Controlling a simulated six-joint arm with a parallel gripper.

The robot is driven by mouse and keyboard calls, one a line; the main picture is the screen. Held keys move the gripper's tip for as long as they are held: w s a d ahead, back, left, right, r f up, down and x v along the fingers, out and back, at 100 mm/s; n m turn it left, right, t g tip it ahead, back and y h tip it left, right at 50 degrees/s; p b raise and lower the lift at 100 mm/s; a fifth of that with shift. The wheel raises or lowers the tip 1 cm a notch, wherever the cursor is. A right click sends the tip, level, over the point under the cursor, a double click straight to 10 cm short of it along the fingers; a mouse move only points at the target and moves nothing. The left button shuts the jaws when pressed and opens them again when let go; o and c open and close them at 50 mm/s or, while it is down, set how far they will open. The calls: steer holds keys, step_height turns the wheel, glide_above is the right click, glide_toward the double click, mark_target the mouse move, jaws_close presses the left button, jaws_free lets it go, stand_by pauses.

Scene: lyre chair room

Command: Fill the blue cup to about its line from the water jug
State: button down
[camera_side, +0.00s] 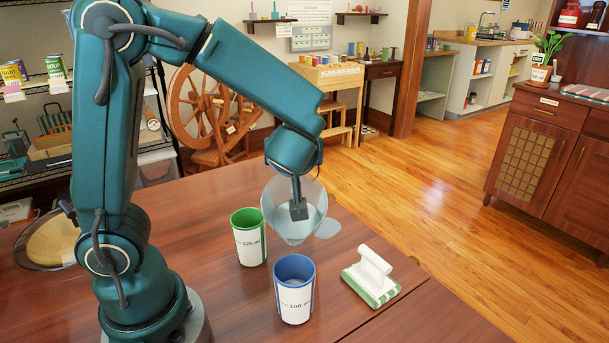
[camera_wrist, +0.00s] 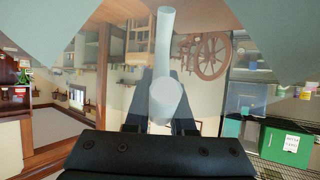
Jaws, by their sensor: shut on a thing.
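My gripper (camera_side: 298,207) is shut on the handle of the water jug (camera_side: 283,226), a translucent, pale vessel held above the table behind the blue cup. The handle, a pale tube, runs between my fingers in the wrist view (camera_wrist: 165,110). Pale water seems to show in the jug; its level and exact tilt are hard to tell. The blue cup (camera_side: 294,298) stands upright, white with blue rim and stripes and a "100 ml" line mark. A pale surface shows inside it, but its level against the line cannot be told. No stream is visible.
A green cup (camera_side: 249,240) marked "125 ml" stands behind left of the blue cup. A white-handled block with a green-striped base (camera_side: 371,279) lies to the right. A pale, flat round patch (camera_side: 328,229) lies beside the jug. The table's (camera_side: 215,300) front left is bare.

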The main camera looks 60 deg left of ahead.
steer(key=shift+s+d+r+t+y, duration=0.2)
steer(key=shift+d+r+t+y, duration=0.2)
steer(key=shift+r, duration=0.2)
steer(key=shift+s+d+r+t+y, duration=0.2)
steer(key=shift+d+r+t+y, duration=0.1)
steer(key=shift+r+y, duration=0.25)
steer(key=shift+s+d+r+t+y, duration=0.35)
steer(key=shift+d+r+y, duration=0.15)
steer(key=shift+r+y, duration=0.15)
steer(key=shift+s+d+r+t+y, duration=0.3)
steer(key=shift+d+r+y, duration=0.2)
steer(key=shift+r, duration=0.1)
steer(key=shift+s+r, duration=0.1)
steer(key=shift+r, duration=0.05)
steer(key=shift+w+a+f+g+h, duration=0.5)
steer(key=shift+a+f+h, duration=0.2)
steer(key=shift+a+f, duration=0.15)
steer(key=shift+w+f, duration=0.15)
steer(key=shift+f, duration=0.1)
steer(key=shift+w+a+f+g+h, duration=0.3)
steer(key=shift+a+f+g+h, duration=0.15)
steer(key=shift+f+h, duration=0.35)
steer(key=shift+w+a+f+g+h, duration=0.3)
steer(key=shift+a+f+h, duration=0.2)
steer(key=shift+f+h, duration=0.25)
